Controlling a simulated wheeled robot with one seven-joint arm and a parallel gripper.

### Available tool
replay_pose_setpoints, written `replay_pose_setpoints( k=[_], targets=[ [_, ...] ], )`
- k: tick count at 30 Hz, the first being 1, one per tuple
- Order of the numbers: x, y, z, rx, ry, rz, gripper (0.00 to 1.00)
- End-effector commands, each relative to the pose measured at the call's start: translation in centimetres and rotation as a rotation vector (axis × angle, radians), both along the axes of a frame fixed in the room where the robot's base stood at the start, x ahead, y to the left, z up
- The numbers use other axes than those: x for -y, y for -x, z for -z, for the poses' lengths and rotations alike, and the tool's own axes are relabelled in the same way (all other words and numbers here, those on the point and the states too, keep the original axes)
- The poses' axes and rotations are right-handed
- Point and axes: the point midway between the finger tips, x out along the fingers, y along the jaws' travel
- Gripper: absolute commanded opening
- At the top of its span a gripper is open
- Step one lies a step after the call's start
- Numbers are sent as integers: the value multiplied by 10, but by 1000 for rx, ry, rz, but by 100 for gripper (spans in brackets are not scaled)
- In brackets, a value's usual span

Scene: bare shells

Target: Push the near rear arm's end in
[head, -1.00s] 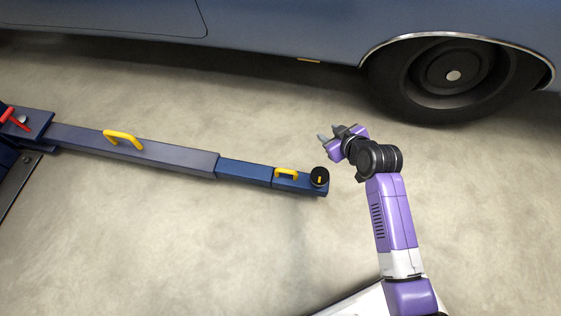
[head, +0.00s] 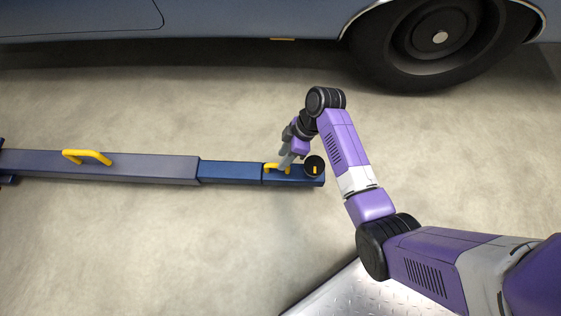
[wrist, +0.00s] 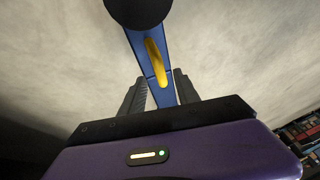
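The lift arm (head: 110,166) lies across the left of the head view, its grey outer part leading to a blue end section (head: 230,172). A small yellow handle (head: 271,167) and a round black pad (head: 314,167) sit on the blue end. My gripper (head: 287,162) points down at the small handle, just left of the pad, and partly hides the handle. In the wrist view my gripper (wrist: 160,75) is open, with the yellow handle (wrist: 156,62) seen between its two fingers. I cannot tell whether the fingers touch the handle. The black pad (wrist: 138,8) shows at the top.
A larger yellow handle (head: 87,157) stands on the grey outer part. A blue car (head: 200,20) with a black wheel (head: 432,45) stands behind. The pale floor (head: 150,240) in front of the lift arm is clear.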

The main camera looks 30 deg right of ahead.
Motion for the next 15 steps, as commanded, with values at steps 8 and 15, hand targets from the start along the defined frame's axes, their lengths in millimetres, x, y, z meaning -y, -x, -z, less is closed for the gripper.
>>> replay_pose_setpoints(
  k=[8, 15],
  targets=[
    [-11, -2, 24, 0, 1, 1, 38],
    [-11, -2, 24, 0, 0, 2, 38]
  ],
)
